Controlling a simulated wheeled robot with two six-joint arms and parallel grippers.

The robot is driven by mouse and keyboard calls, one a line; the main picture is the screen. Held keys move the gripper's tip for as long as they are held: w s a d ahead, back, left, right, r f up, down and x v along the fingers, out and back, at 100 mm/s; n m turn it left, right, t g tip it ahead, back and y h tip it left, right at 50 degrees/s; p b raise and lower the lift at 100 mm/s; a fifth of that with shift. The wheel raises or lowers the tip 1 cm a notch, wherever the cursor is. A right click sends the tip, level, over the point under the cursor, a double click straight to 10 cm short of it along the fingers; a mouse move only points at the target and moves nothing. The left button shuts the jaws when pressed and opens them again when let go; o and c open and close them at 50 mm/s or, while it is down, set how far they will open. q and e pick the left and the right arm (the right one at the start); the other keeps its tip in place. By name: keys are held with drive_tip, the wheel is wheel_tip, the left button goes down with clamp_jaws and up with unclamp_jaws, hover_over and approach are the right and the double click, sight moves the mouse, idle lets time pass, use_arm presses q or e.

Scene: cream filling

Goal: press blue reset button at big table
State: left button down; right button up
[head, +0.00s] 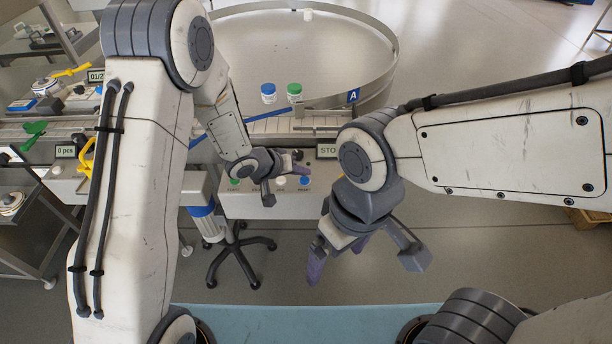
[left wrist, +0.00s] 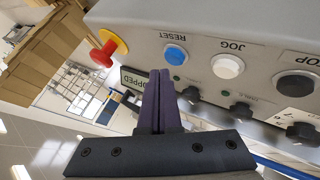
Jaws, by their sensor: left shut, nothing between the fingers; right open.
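The blue reset button (left wrist: 176,54) is on the face of a grey control panel (left wrist: 130,14), with an upside-down RESET label beside it. It also shows small in the head view (head: 305,181). My left gripper (head: 292,160) is in front of the panel. In the left wrist view its two purple fingers (left wrist: 160,74) are shut together and empty, with their tips just below the blue button in the picture. I cannot tell whether they touch the panel. My right gripper (head: 362,262) is open and empty, nearer to me and away from the panel.
A white JOG button (left wrist: 228,67), a dark STOP button (left wrist: 296,84) and several black knobs are near the blue button. A red mushroom knob (left wrist: 103,54) stands out at the panel's end. A large round table (head: 300,60) and two lidded jars (head: 268,93) are behind.

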sight(302, 183)
use_arm(q)
wheel_tip(302, 183, up, 5)
drive_tip(key=p, duration=0.5)
drive_tip(key=shift+p, duration=0.3)
idle(0.6)
